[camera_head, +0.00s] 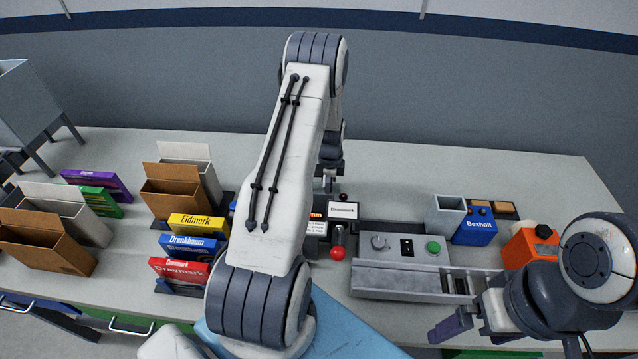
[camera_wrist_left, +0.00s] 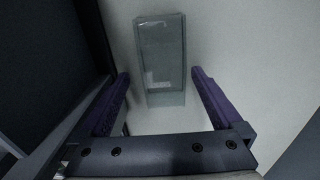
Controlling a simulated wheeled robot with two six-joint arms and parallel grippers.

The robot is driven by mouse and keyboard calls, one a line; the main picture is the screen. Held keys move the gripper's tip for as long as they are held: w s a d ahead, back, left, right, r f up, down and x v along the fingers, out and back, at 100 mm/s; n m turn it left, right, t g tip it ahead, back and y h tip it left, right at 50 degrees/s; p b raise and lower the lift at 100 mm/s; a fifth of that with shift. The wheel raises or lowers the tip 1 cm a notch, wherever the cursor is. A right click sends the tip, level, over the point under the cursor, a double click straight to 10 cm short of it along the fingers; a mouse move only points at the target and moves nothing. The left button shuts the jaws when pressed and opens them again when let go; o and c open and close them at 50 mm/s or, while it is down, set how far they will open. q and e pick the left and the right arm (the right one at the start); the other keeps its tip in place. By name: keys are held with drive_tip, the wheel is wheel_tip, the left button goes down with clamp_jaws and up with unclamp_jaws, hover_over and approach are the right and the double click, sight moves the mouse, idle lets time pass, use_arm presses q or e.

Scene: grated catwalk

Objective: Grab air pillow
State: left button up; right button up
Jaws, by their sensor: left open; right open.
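A translucent grey-green rectangular thing with a pale mark, which looks like the air pillow (camera_wrist_left: 162,52), lies on the pale tabletop in the left wrist view. My left gripper (camera_wrist_left: 160,76) is open, with its purple fingers on either side of the near part of it; nothing is clamped. I cannot tell how high above it the fingers are. In the head view my left arm covers most of this spot and I cannot make out the pillow. My right gripper (camera_head: 463,329) is open and empty at the table's front edge, lower right.
Open cardboard boxes (camera_head: 172,195) and coloured cartons (camera_head: 190,246) stand left of my left arm. A grey control unit (camera_head: 400,268) with a green button, a red-knobbed lever (camera_head: 338,252), a blue Bexholt box (camera_head: 474,226) and an orange device (camera_head: 530,245) stand to the right. The back right tabletop is clear.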

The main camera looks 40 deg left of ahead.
use_arm(q)
drive_tip(key=shift+f, duration=0.25)
drive_tip(key=c, duration=1.3)
drive_tip(key=shift+c, duration=0.2)
drive_tip(key=shift+r, duration=0.15)
